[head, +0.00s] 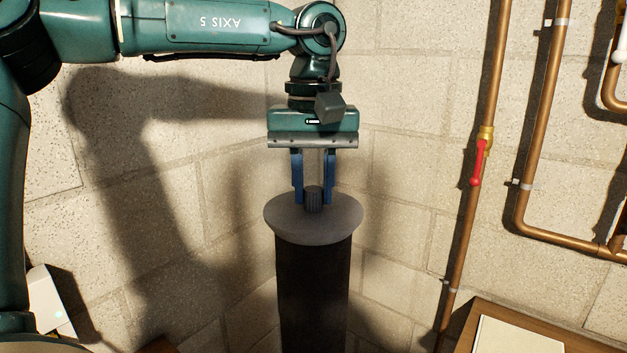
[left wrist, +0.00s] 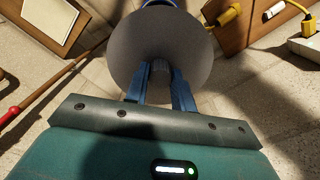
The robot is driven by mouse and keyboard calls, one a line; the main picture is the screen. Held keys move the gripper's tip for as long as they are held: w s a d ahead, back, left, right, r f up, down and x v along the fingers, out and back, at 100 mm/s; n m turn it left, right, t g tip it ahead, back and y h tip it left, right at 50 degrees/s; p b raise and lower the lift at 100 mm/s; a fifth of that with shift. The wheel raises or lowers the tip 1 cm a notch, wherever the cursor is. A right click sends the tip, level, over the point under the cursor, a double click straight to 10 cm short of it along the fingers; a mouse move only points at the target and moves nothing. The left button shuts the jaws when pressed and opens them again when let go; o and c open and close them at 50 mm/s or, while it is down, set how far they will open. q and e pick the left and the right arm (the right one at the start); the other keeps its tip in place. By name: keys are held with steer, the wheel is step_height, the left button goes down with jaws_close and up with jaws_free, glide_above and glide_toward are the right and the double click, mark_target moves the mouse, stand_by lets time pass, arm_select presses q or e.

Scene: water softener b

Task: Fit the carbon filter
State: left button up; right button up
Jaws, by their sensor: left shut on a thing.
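The carbon filter (head: 312,290) is a dark upright cylinder with a wide grey round cap (head: 335,225) and a small ribbed grey knob (head: 313,202) on top. My left gripper (head: 313,198) points straight down above it, its two blue fingers shut on the knob. In the left wrist view the grey cap (left wrist: 160,45) fills the upper middle, with the fingers on either side of the knob (left wrist: 160,73). The filter's lower end is cut off by the bottom edge of the head view. My right gripper is not in view.
Copper pipes (head: 484,80) run down the block wall at right, one with a red-handled valve (head: 477,165). A wooden unit (head: 470,330) with a pale panel (head: 518,337) stands at the lower right. A white box (head: 50,310) is at the lower left.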

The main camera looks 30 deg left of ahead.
mark_target(314, 208)
arm_select(q)
steer(key=shift+f, duration=0.4)
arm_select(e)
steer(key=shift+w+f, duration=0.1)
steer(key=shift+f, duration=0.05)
arm_select(q)
steer(key=shift+f+b, duration=0.8)
steer(key=shift+f, duration=0.15)
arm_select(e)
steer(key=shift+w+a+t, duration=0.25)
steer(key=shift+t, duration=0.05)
arm_select(q)
steer(key=shift+f+b, duration=0.55)
steer(key=shift+f, duration=0.3)
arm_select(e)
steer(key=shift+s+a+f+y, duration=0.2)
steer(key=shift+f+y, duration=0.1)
arm_select(q)
steer(key=shift+f+b, duration=0.3)
steer(key=shift+f, duration=0.25)
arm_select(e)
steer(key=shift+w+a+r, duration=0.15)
arm_select(q)
steer(key=shift+f+b, duration=0.55)
steer(key=shift+f, duration=0.3)
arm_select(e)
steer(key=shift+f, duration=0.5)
